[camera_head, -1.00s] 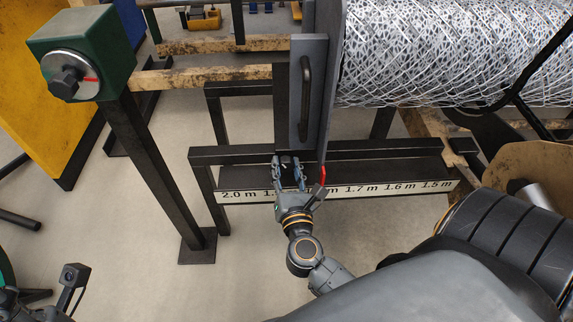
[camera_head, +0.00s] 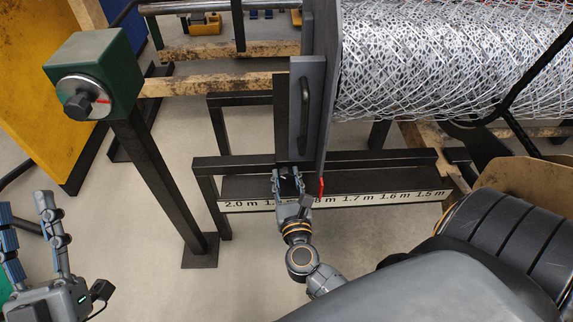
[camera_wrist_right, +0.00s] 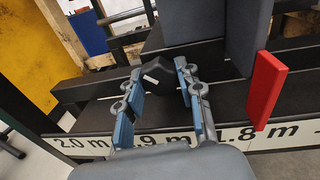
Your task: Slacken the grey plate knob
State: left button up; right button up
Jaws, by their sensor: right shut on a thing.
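The grey plate (camera_head: 310,120) stands upright left of the mesh roll, with a dark handle on its face. At its foot is a black knob with a white mark (camera_wrist_right: 154,74), clearest in the right wrist view. My right gripper (camera_head: 288,172) is at the plate's foot; in the wrist view its blue-padded fingers (camera_wrist_right: 160,68) are on either side of the knob, shut on it. The fingers partly cover the knob in the head view. My left gripper (camera_head: 30,222) is raised at the lower left, fingers apart and empty, far from the plate.
A red pointer (camera_wrist_right: 265,90) sits just right of the right gripper, above the length scale (camera_head: 390,198). A green box (camera_head: 95,70) with a dial and dark knob stands on a post at left. The wire mesh roll (camera_head: 430,65) fills the upper right.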

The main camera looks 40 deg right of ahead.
jog(key=shift+r+n+p, duration=0.2)
jog(key=shift+n+p, duration=0.6)
jog(key=shift+p, duration=0.05)
jog(key=shift+f+n+p, duration=0.15)
jog(key=shift+n+p, duration=0.55)
jog(key=shift+p, duration=0.05)
pick_arm(q)
notch_tip(320, 180, down, 16)
jog(key=w+a+g+y, duration=0.1)
jog(key=a+g+y, duration=0.1)
jog(key=g, duration=0.8)
jog(key=shift+w+f+g+y, duration=0.15)
jog(key=shift+w+g+y, duration=0.2)
jog(key=shift+y, duration=0.45)
pick_arm(e)
jog(key=o, duration=1.2)
jog(key=v, duration=1.2)
